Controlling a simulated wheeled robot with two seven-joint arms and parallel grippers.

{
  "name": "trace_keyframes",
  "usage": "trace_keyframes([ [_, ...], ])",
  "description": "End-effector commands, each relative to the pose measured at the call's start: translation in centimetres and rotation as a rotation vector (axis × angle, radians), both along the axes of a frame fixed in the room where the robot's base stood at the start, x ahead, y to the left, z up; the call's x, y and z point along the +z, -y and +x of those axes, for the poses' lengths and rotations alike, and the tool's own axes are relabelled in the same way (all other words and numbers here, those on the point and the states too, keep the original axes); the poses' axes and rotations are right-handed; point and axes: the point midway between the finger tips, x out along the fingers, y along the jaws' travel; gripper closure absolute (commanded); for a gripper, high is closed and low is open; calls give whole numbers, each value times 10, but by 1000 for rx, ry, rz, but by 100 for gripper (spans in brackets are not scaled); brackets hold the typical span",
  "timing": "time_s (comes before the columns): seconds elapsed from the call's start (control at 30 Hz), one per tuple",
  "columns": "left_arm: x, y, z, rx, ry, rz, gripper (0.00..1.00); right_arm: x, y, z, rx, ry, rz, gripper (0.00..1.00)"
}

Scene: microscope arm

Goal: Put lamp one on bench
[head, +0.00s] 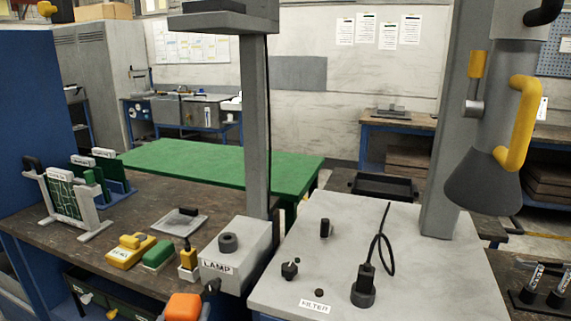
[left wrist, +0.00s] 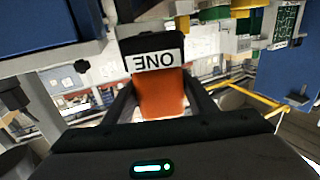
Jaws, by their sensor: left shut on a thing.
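Lamp one is an orange block (left wrist: 163,98) with a black end and a white label reading ONE, upside down in the left wrist view. My left gripper (left wrist: 162,90) is shut on its orange part, one finger on each side. In the head view the orange lamp (head: 184,306) shows at the bottom edge, in front of the bench (head: 135,215); most of the gripper is cut off there. The bench has a dark brown top. A grey housing labelled LAMP (head: 222,268) stands just beyond the held lamp. My right gripper is not in view.
On the bench are a yellow block (head: 130,252), a green block (head: 158,254), a small yellow piece with a black top (head: 188,258) and a grey tray (head: 180,221). Circuit-board stands (head: 65,200) are at left. A tall grey post (head: 256,130) rises behind the housing. A FILTER-labelled box (head: 335,250) is at right.

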Motion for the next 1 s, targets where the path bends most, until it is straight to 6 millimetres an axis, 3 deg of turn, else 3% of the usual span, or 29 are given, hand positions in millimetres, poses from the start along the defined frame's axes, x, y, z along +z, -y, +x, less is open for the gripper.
trace_keyframes([
  [0.27,-3,0,-7,-1,-1,-1,78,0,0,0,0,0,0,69],
  [0.73,-33,0,-83,-1,-2,-2,78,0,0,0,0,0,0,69],
  [1.0,-35,0,-96,0,1,0,78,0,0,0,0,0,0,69],
])
